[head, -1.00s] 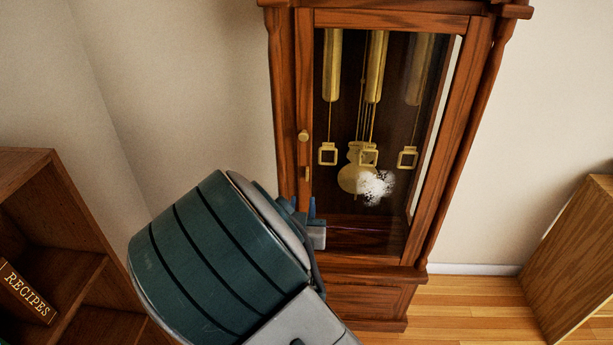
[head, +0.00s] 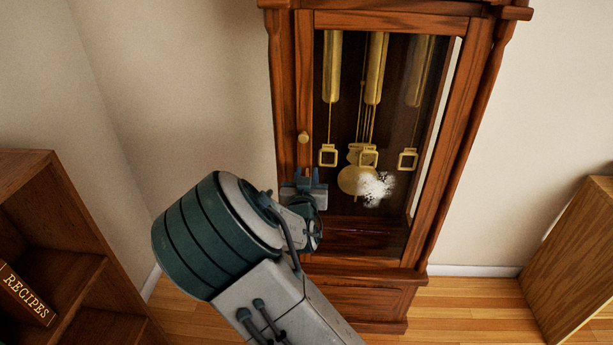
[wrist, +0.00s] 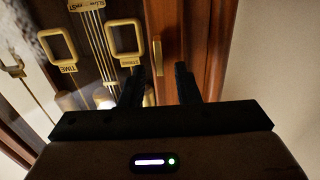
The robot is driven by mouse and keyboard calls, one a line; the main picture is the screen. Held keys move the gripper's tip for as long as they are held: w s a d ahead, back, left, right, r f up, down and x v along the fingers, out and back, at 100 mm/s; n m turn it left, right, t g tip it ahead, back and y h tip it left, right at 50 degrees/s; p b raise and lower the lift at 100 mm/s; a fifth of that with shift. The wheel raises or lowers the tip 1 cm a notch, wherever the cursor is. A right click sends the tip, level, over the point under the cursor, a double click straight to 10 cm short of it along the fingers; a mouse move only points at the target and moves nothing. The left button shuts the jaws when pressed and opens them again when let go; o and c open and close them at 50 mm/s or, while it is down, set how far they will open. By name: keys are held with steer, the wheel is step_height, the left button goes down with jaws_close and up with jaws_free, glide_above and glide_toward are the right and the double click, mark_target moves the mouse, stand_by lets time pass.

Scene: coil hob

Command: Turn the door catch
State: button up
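The door catch shows in the wrist view as a small upright brass bar (wrist: 157,58) on the wooden door frame. In the head view my gripper hides it. My gripper (head: 306,176) is in front of the left door stile, below the round brass knob (head: 303,138). In the wrist view my gripper (wrist: 159,70) is open, with a dark finger on each side of the catch in the picture. The fingertips look just short of it, and I see no contact. The glazed clock door (head: 307,70) looks closed.
Behind the glass hang brass weights (head: 375,70) and a pendulum disc (head: 353,181); a white smudge (head: 376,187) covers part of the pane. A bookshelf (head: 70,240) with a recipe book (head: 25,295) stands left. A wooden cabinet (head: 575,265) stands right.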

jaws_close()
steer(key=shift+f+m+b, duration=0.15)
steer(key=shift+m+b, duration=0.15)
steer(key=shift+b, duration=0.25)
steer(key=m+b, duration=0.1)
steer(key=b, duration=0.1)
steer(key=m+b, duration=0.1)
steer(key=b, duration=0.1)
steer(key=shift+d+f+m, duration=0.2)
steer(key=shift+d+m, duration=0.15)
steer(key=shift+m, duration=0.05)
steer(key=m+b, duration=0.4)
steer(key=b, duration=0.3)
steer(key=m+b, duration=0.5)
steer(key=b, duration=0.2)
steer(key=d+f+m+b, duration=0.1)
steer(key=m+b, duration=0.4)
steer(key=b, duration=0.3)
steer(key=shift+f, duration=0.1)
steer(key=shift+m, duration=0.4)
